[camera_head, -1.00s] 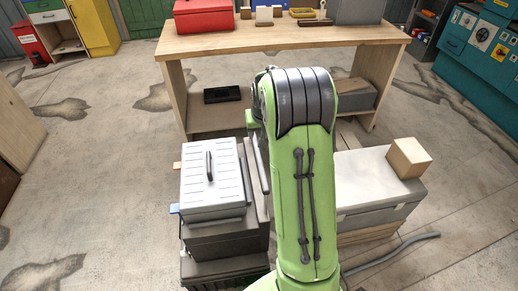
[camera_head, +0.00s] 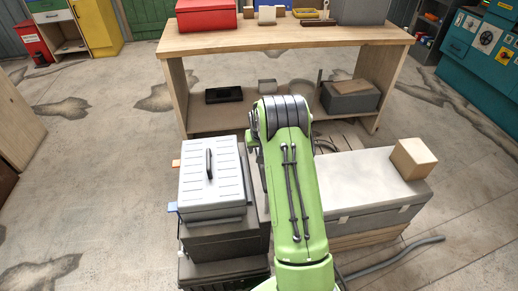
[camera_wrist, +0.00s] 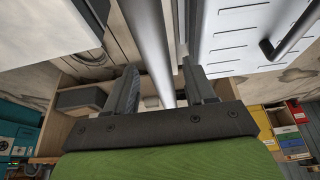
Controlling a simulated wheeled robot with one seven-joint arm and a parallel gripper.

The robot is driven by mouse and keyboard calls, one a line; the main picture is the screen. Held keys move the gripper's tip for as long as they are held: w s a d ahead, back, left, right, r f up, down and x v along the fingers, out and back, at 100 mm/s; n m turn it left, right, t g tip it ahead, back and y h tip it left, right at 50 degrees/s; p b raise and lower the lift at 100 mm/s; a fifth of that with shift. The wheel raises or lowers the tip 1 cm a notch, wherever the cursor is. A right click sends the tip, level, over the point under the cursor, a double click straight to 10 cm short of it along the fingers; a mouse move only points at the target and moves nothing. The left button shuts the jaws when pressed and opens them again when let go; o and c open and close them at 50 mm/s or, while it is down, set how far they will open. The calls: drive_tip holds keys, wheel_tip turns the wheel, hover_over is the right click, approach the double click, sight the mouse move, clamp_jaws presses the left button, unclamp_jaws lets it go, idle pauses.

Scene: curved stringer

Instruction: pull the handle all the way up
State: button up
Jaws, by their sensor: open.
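In the wrist view a pale grey round bar (camera_wrist: 147,35) runs lengthwise between my fingers; it looks like the pull handle of the box stack. My gripper (camera_wrist: 159,66) is open, with one dark finger on each side of the bar. I see gaps between bar and fingers. In the head view my arm hides the gripper and most of the bar. A stack of boxes (camera_head: 226,247) stands left of my arm. Its pale grey top box (camera_head: 226,186) has a dark lid grip (camera_head: 209,163), also seen at the right of the wrist view (camera_wrist: 292,38).
A white-topped case (camera_head: 350,182) with a wooden block (camera_head: 413,158) lies right of my arm, a dark hose (camera_head: 400,255) on the floor before it. A wooden workbench (camera_head: 285,40) stands behind. Floor at the left is clear.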

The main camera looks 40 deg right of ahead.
clamp_jaws()
idle(0.3)
wheel_tip(320, 180, up, 20)
drive_tip(key=p, duration=1.1)
drive_tip(key=shift+w, duration=0.2)
drive_tip(key=shift+f, duration=0.1)
drive_tip(key=shift+c, duration=2.3)
unclamp_jaws()
drive_tip(key=o, duration=0.5)
drive_tip(key=shift+s, duration=0.15)
drive_tip(key=shift+c, duration=0.2)
drive_tip(key=shift+f, duration=0.1)
